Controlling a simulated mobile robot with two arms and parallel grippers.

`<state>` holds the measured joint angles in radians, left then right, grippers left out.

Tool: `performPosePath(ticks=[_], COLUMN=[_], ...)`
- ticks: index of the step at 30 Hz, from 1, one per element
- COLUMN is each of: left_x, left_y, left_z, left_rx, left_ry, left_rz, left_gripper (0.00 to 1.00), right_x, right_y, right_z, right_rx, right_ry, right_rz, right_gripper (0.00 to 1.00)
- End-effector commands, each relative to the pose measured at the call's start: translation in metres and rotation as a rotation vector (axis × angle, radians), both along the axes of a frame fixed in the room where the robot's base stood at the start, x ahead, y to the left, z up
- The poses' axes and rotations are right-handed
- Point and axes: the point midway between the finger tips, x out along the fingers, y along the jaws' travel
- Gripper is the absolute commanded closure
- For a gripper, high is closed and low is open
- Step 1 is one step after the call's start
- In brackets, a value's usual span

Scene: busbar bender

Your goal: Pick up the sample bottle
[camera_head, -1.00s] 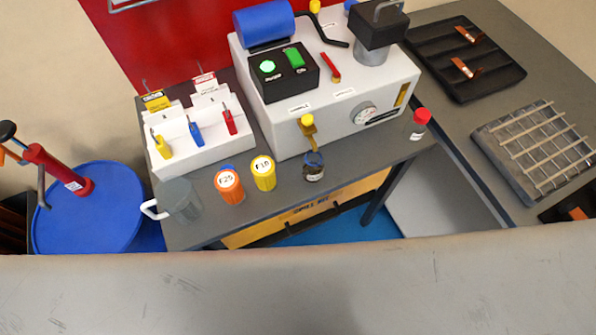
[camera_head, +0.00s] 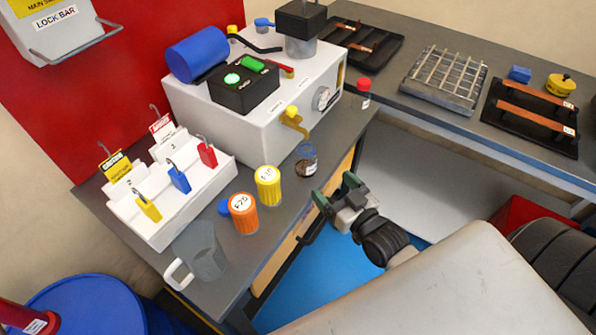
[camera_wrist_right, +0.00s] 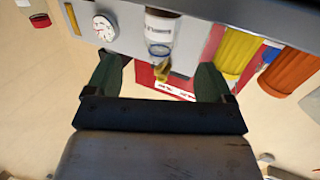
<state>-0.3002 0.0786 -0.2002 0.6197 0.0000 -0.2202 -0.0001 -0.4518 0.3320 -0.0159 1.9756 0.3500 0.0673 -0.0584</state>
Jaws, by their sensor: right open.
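The sample bottle (camera_head: 306,161) looks like the small clear one with dark contents and a white label. It stands upright near the bench's front edge, below the yellow tap (camera_head: 294,119). My right gripper (camera_head: 336,191) is open and empty in front of the bench edge, just right of and nearer than the bottle, not touching it. In the right wrist view the bottle (camera_wrist_right: 159,27) lies beyond the gap between the open fingers (camera_wrist_right: 158,76). My left gripper is not in view.
An orange-lidded jar (camera_head: 243,213) and a yellow-lidded jar (camera_head: 268,186) stand left of the bottle. A grey jug (camera_head: 202,252) is at the near corner. A red-capped bottle (camera_head: 364,88) stands behind to the right. The white machine (camera_head: 240,105) is behind the bottle.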

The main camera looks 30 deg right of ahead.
Motion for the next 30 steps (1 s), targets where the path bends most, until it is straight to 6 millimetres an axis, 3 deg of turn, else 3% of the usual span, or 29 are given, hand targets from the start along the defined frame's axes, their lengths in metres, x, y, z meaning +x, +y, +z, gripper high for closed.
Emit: performPosePath(ticks=[9, 16, 24, 30], left_x=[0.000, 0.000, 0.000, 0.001], left_y=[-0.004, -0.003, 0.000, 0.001], left_z=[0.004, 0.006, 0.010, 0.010], left_rx=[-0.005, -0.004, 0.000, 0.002], left_ry=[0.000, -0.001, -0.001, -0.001], left_rz=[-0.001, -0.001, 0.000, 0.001], left_gripper=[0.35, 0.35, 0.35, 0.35], right_x=[0.045, 0.063, 0.100, 0.106], right_y=[0.007, 0.010, 0.019, 0.020], right_z=[0.003, 0.002, -0.001, -0.003], right_rx=[0.001, 0.002, 0.000, 0.000], right_ry=[-0.006, -0.005, -0.005, -0.003], right_rz=[0.001, 0.000, 0.001, 0.001], right_gripper=[0.17, 0.17, 0.17, 0.17])
